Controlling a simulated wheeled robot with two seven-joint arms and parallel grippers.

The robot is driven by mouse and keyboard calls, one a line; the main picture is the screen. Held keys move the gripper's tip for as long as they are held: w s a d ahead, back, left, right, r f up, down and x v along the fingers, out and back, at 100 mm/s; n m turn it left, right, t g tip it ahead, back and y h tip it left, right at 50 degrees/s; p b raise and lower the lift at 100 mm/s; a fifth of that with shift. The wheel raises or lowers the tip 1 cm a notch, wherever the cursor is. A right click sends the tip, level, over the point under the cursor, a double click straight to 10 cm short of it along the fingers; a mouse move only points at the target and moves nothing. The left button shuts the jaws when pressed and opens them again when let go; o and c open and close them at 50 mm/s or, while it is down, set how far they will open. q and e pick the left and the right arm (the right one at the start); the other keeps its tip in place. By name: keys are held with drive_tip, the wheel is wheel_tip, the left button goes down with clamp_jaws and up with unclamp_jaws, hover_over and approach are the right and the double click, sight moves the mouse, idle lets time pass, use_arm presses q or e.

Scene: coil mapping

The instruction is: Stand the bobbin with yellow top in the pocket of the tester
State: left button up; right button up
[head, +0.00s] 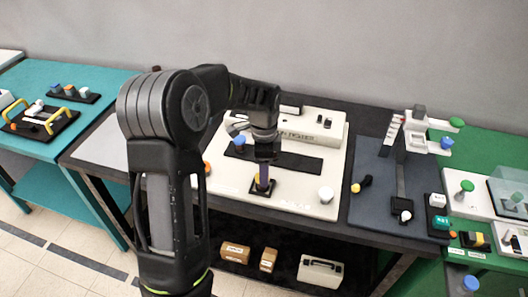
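The tester is a white unit with a flat base (304,208) and a raised, labelled back block (325,129), on the dark middle table. A small black square pocket (268,191) sits on its base. My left gripper (263,178) points down right over this pocket. A bit of yellow (257,182) shows at its fingertips, seemingly the bobbin's yellow top. The rest of it is hidden, so I cannot tell whether the fingers hold it or how it is seated. A small dark piece with a yellow end (357,187) lies on the grey-blue mat to the right. My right gripper is out of view.
A blue-topped piece (239,141) stands on the tester's dark strip (300,162). A stand (400,170) rises from the mat. Teal (70,75) and green (480,150) tables flank this one. Boxes (320,271) sit below.

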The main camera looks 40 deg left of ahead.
use_arm(q)
wheel_tip(320, 180, up, 9)
drive_tip(key=b, duration=0.1)
drive_tip(key=shift+f, duration=0.2)
idle(0.9)
drive_tip(key=shift+a, duration=0.1)
idle(0.4)
